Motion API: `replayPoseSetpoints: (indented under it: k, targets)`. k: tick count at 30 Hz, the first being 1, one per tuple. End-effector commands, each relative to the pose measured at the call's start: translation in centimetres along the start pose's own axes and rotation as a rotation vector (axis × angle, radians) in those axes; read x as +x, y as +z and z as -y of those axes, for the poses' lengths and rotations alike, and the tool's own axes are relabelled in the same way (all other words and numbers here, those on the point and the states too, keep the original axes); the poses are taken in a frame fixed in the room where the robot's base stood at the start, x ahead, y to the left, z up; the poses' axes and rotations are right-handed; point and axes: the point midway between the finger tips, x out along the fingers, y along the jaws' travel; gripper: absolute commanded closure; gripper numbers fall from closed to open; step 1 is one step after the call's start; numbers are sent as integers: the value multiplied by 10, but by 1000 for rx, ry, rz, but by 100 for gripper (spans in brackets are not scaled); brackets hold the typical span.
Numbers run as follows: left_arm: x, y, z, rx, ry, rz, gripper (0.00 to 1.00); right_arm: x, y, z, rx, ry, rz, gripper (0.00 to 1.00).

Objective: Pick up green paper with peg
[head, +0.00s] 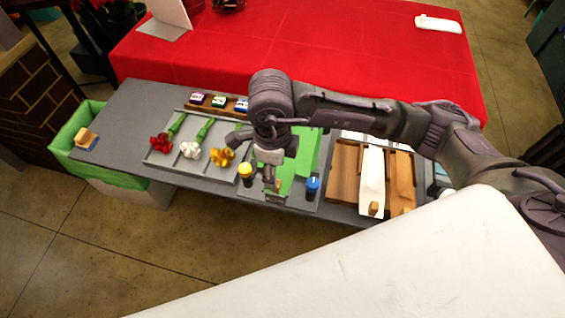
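The green paper (306,150) lies on the grey table, partly hidden behind my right arm. A small tan piece (283,187), apparently its wooden peg, shows at the paper's near end. My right gripper (270,184) points down just left of this tan piece, very close to it. The picture is too small to tell whether they touch or whether the fingers are open. My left gripper is out of view.
A yellow-topped bottle (245,171) and a blue-topped bottle (313,185) stand on either side of the gripper. Red (160,142), white (190,149) and yellow flowers (222,156) lie left. Brown and white papers (372,178) with pegs lie right.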

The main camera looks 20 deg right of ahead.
Motion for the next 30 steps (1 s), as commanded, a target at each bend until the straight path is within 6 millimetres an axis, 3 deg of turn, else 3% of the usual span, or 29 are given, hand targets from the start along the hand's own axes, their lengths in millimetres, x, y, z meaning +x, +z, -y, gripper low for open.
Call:
replayPoseSetpoints:
  k: [4,8,14,21,23,30]
  targets:
    - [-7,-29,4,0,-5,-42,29,8,-3,0,2,2,-2,46]
    - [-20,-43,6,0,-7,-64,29,26,-10,-1,2,4,-4,46]
    - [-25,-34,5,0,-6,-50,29,52,-10,-1,1,2,-1,46]
    - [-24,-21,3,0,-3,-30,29,55,-9,0,-1,1,2,46]
    - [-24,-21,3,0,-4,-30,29,55,-9,0,-1,1,2,52]
    - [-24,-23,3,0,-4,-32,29,55,-9,0,-1,1,2,92]
